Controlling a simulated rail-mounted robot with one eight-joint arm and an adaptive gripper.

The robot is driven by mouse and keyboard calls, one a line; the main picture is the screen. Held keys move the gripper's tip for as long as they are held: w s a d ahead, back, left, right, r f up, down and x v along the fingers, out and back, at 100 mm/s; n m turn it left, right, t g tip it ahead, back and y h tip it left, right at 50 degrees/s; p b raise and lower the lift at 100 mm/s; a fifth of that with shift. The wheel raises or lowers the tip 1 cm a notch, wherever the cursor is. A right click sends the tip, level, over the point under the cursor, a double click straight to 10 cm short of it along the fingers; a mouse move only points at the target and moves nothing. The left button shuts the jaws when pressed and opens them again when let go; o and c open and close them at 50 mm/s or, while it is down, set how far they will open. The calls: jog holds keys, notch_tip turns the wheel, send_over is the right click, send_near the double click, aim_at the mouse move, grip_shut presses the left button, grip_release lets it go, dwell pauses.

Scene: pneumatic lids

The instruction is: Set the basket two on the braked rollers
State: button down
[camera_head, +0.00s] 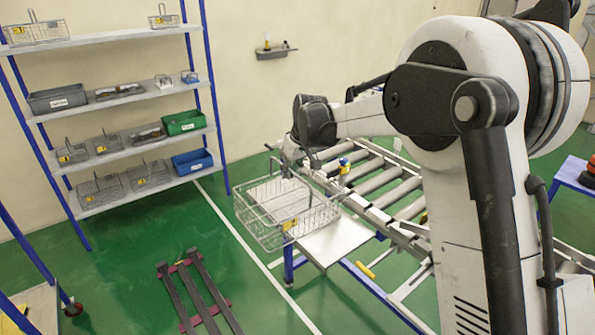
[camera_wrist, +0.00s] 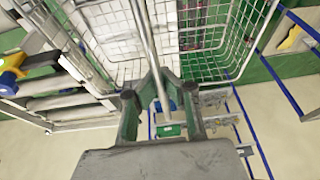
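A wire basket (camera_head: 262,238) with a yellow label hangs beside the near left end of the roller conveyor (camera_head: 378,181), partly above a grey plate. A light flat panel shows inside the basket; the label is too small to read. My gripper (camera_head: 287,168) is at the top of the basket, at its handle. In the wrist view the handle bar (camera_wrist: 146,38) runs between the fingers of my gripper (camera_wrist: 157,80), which look closed on it. The basket's mesh (camera_wrist: 205,40) fills the upper wrist view. The exact finger contact is partly hidden.
The grey plate (camera_head: 336,240) lies at the conveyor's near end. A shelf rack (camera_head: 105,203) with baskets and bins stands at left. A dark slatted pallet (camera_head: 202,292) lies on the green floor.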

jog(key=shift+w+d+f, duration=0.3)
jog(key=shift+w+d, duration=0.35)
jog(key=shift+d, duration=0.15)
jog(key=c, duration=1.9)
grip_release()
jog(key=b+v, duration=0.1)
jog(key=v, duration=1.1)
jog(key=shift+r, duration=0.1)
